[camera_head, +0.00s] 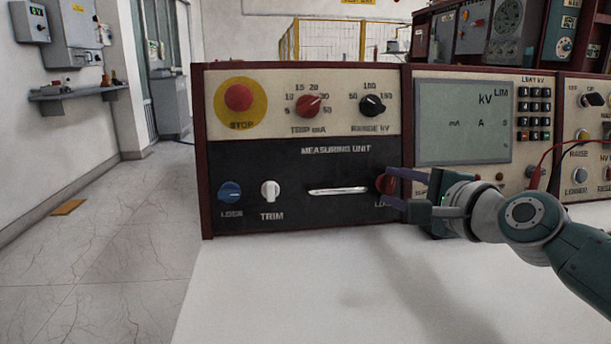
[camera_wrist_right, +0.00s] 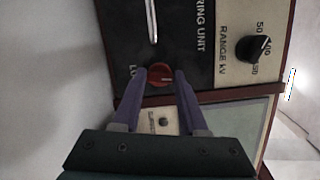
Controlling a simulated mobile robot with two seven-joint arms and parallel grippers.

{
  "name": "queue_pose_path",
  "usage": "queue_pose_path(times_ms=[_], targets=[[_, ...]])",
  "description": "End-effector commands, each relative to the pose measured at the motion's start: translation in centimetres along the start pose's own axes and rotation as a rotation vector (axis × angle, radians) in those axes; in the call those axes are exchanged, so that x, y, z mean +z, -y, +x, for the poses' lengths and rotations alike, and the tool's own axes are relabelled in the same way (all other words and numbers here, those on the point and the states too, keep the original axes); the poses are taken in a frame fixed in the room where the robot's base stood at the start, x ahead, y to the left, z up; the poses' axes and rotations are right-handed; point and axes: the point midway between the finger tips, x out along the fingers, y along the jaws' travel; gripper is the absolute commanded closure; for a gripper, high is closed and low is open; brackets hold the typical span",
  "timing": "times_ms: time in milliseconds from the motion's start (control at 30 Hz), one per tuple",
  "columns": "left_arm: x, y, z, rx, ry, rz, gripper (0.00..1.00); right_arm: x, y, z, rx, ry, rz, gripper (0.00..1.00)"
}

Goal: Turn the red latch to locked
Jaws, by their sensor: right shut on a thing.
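The red latch (camera_head: 384,184) is a round red knob at the right end of the black measuring unit panel (camera_head: 280,215), with a partly covered label below it. My right gripper (camera_head: 388,190) comes in from the right with its two fingers at the latch, shut on it. In the right wrist view the red latch (camera_wrist_right: 160,75) sits between the tips of the purple fingers (camera_wrist_right: 158,88), and a pale mark shows on its face. The fingers hide part of the latch in the head view. My left gripper is in neither view.
A silver handle (camera_head: 338,190) lies left of the latch, then a white trim knob (camera_head: 270,191) and a blue lock knob (camera_head: 230,192). A red stop button (camera_head: 238,97) and two dials are above. The white tabletop (camera_head: 290,290) in front is clear.

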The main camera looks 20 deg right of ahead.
Motion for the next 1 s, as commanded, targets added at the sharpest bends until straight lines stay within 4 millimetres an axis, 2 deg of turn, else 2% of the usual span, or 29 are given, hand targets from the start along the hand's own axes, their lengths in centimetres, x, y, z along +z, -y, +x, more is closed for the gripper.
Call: queue_pose_path(times_ms=[400,967,1000], targets=[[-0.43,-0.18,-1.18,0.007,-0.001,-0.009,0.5,0.04,0.18,0.0,0.042,0.0,-0.181,1.0],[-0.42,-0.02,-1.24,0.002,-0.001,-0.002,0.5,0.03,0.12,0.02,0.048,0.0,-0.206,1.0],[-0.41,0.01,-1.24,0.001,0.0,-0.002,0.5,0.03,0.12,0.02,0.048,0.0,-0.206,0.53]])
